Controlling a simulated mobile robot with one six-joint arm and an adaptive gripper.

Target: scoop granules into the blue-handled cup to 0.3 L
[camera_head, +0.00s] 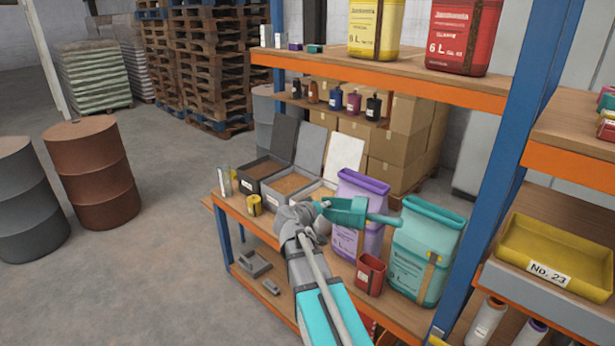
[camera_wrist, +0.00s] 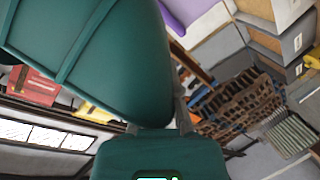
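My gripper (camera_head: 316,209) is shut on a teal scoop (camera_head: 346,212), held above the bench in front of the purple sack (camera_head: 365,190). The scoop's narrow part points right toward the teal sack (camera_head: 425,245). In the wrist view the scoop (camera_wrist: 100,50) fills the upper left and hides much behind it; its contents cannot be seen. Open bins of brown granules (camera_head: 292,184) stand left of my gripper, and a lighter bin (camera_head: 312,192) is partly covered by my arm. A small red cup (camera_head: 369,274) stands on the bench below the scoop. I cannot make out a blue handle.
A yellow can (camera_head: 254,205) and a clear cylinder (camera_head: 224,181) stand at the bench's left end. Lids lean behind the bins. An orange-edged shelf (camera_head: 390,76) with sacks overhangs the bench; a blue post (camera_head: 510,170) rises at right. The floor at left is open before the drums.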

